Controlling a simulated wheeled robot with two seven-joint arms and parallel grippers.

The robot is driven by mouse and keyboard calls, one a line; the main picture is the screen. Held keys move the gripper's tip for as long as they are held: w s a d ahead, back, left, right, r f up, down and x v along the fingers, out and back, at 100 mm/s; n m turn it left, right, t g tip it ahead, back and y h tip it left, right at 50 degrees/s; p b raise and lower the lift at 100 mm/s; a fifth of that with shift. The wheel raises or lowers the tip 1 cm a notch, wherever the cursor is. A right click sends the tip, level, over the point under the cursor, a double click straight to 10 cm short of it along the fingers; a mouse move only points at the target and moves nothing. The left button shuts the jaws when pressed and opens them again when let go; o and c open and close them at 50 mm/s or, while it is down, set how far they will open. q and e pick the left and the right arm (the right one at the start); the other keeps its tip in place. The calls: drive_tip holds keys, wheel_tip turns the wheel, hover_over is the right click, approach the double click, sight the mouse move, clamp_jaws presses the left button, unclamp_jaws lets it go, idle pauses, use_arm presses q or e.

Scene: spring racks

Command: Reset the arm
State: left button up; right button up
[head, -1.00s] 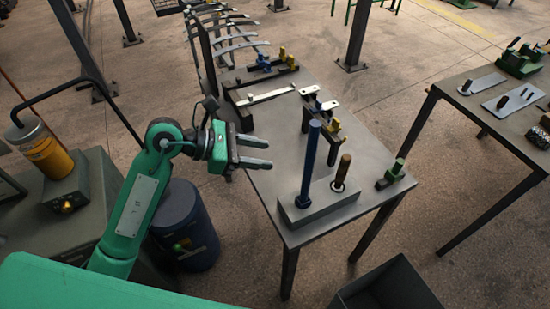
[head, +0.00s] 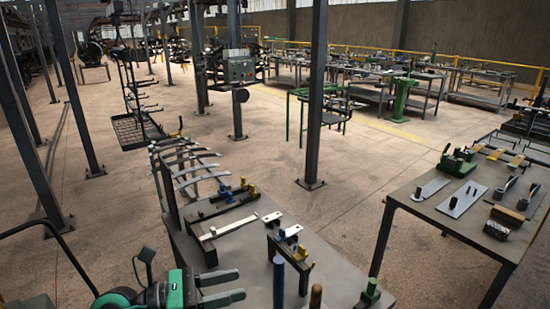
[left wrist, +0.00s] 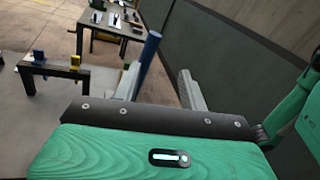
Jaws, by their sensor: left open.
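My left arm comes in from the lower left in the head view. Its green and black gripper (head: 222,287) is open, with two grey fingers apart and nothing between them. It is at the left edge of the near grey table (head: 245,252), close to the bottom of the picture. In the left wrist view the two fingers (left wrist: 165,85) also stand apart and empty, and a blue post (left wrist: 150,47) shows beyond the left finger. The blue post (head: 279,283) also stands right of the gripper in the head view. My right gripper is not in view.
Curved grey spring leaves (head: 185,165) hang on a rack at the table's far left. Fixtures with blue and yellow clamps (head: 236,195) stand on the near table. A second table (head: 420,205) with plates is at the right. Open floor lies between the tables.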

use_arm(q)
drive_tip(key=w+a+r+n+t+y, duration=0.1)
drive_tip(key=a+r+n+t+y, duration=0.3)
drive_tip(key=n+t, duration=0.6)
drive_tip(key=w+a+r+n+t+y, duration=0.1)
drive_tip(key=a+n+t+y, duration=0.35)
drive_tip(key=n, duration=0.85)
drive_tip(key=s+a+f+n+g+y, duration=0.1)
drive_tip(key=a+f+n+g+y, duration=0.1)
drive_tip(key=a+f+n+y, duration=0.55)
drive_tip(key=s+a+f+n+g+y, duration=0.15)
drive_tip(key=f+n+y, duration=0.35)
drive_tip(key=n, duration=0.5)
drive_tip(key=s+d+f+n+g+h, duration=0.2)
drive_tip(key=s+f+n+g, duration=0.1)
drive_tip(key=s+f+g, duration=0.55)
drive_tip(key=s+d+f+n+g+h, duration=0.2)
drive_tip(key=s+f+g, duration=0.3)
drive_tip(key=s+f, duration=0.55)
wheel_tip(320, 180, down, 31)
drive_tip(key=g, duration=0.1)
drive_tip(key=s+a+f+g, duration=0.1)
drive_tip(key=s+a+f, duration=0.2)
drive_tip(key=s+f, duration=1.6)
drive_tip(key=shift+s+f, duration=0.35)
drive_tip(key=shift+f, duration=0.1)
